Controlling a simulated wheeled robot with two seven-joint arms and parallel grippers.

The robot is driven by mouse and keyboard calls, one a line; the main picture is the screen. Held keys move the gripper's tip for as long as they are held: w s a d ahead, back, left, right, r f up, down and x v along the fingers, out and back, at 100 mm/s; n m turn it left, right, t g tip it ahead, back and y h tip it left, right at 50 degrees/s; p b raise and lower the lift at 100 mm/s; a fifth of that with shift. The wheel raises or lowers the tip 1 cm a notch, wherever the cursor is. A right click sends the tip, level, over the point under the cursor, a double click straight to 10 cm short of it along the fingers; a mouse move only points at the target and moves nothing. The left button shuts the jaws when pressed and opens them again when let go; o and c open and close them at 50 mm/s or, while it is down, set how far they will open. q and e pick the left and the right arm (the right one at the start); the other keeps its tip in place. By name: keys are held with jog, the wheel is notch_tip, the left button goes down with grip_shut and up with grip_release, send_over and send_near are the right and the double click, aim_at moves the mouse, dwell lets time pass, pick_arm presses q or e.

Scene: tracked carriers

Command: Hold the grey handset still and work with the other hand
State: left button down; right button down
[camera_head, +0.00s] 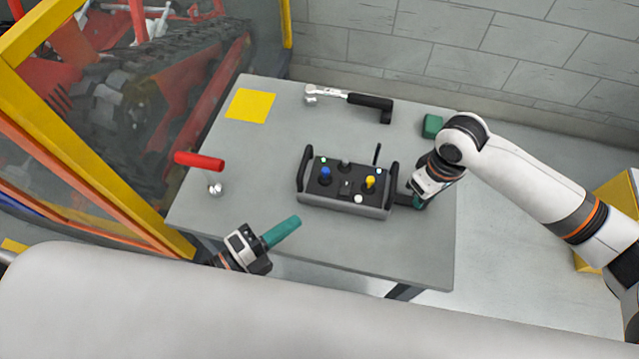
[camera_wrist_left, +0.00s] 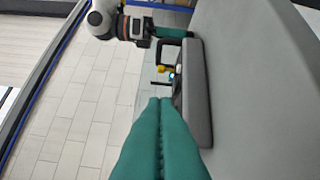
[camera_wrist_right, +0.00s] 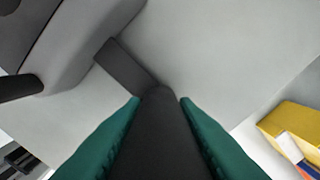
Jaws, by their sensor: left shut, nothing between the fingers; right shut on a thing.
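The grey handset (camera_head: 345,208) lies on the table, with black side handles and blue and yellow joysticks on its dark top face. In the left wrist view the handset (camera_wrist_left: 197,105) is edge-on beyond the fingers. The right fingertips are partly hidden in the head view.
The grey table (camera_head: 300,255) also holds a red cylinder (camera_head: 200,161), a silver ball-like knob (camera_head: 215,189), a yellow square (camera_head: 250,105), a black-handled silver tool (camera_head: 350,98) and a green block (camera_head: 432,125). A yellow-framed partition stands left. The table's front right is clear.

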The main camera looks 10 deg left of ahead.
aim_at(320, 195)
pick_arm(q)
jog(key=shift+s+a+f+m+h, duration=0.15)
jog(key=shift+s+m+h, duration=0.15)
jog(key=shift+s+m, duration=0.45)
jog(key=shift+w, duration=0.2)
jog(key=x, duration=0.9)
jog(key=shift+w+d, duration=0.25)
jog(key=w, duration=0.1)
jog(key=w+a, duration=0.1)
jog(key=shift+w+a, duration=0.15)
jog(key=shift+w, duration=0.25)
jog(key=shift+w+a, duration=0.3)
jog(key=shift+w, duration=0.1)
